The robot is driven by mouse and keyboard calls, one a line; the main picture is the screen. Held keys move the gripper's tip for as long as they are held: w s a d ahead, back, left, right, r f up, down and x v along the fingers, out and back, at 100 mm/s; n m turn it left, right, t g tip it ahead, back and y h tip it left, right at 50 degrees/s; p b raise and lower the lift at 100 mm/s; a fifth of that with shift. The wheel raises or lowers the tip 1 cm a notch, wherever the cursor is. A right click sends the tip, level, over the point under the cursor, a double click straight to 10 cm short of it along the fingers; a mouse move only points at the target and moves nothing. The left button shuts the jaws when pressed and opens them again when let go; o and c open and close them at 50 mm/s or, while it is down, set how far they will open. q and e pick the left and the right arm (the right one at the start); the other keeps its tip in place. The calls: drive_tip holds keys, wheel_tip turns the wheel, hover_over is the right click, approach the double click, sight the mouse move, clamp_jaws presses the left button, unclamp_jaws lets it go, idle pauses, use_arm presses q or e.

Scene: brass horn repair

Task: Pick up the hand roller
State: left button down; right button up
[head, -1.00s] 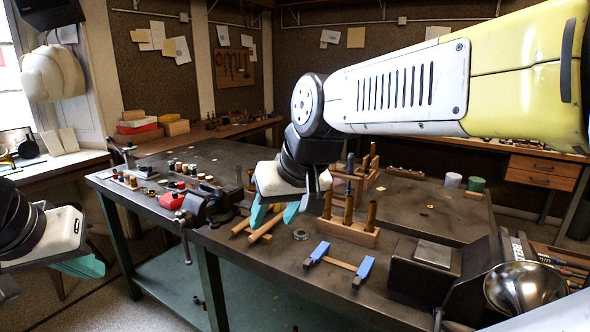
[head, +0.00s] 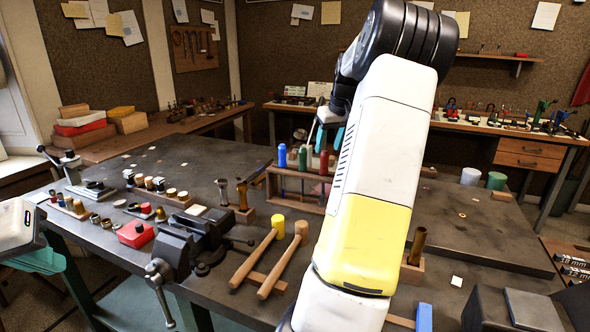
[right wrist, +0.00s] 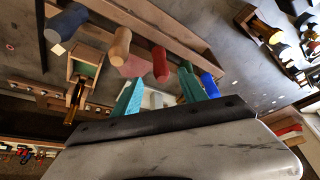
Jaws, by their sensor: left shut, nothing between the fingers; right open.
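A wooden rack (head: 300,197) on the bench holds upright tools with coloured handles: blue (head: 282,155), green (head: 302,158) and red (head: 324,162). I cannot tell which tool is the hand roller. My right gripper (head: 329,138) is open and points down just above the rack; my arm hides its right part. In the right wrist view the open teal fingers (right wrist: 160,78) are near a red handle (right wrist: 160,64), with a wooden handle (right wrist: 121,42) and a blue handle (right wrist: 209,84) on either side. My left gripper (head: 35,260) is shut and empty at the left edge.
Two mallets (head: 270,262) lie on the bench (head: 190,190) in front of the rack. A vise (head: 190,240) and a red box (head: 136,234) stand to the left. A dark block (head: 525,310) sits at the right front. The bench behind the mallets is partly bare.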

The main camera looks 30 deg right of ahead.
sight(326, 152)
drive_tip(key=x, duration=0.6)
drive_tip(key=shift+f, duration=0.1)
drive_tip(key=shift+a, duration=0.1)
clamp_jaws()
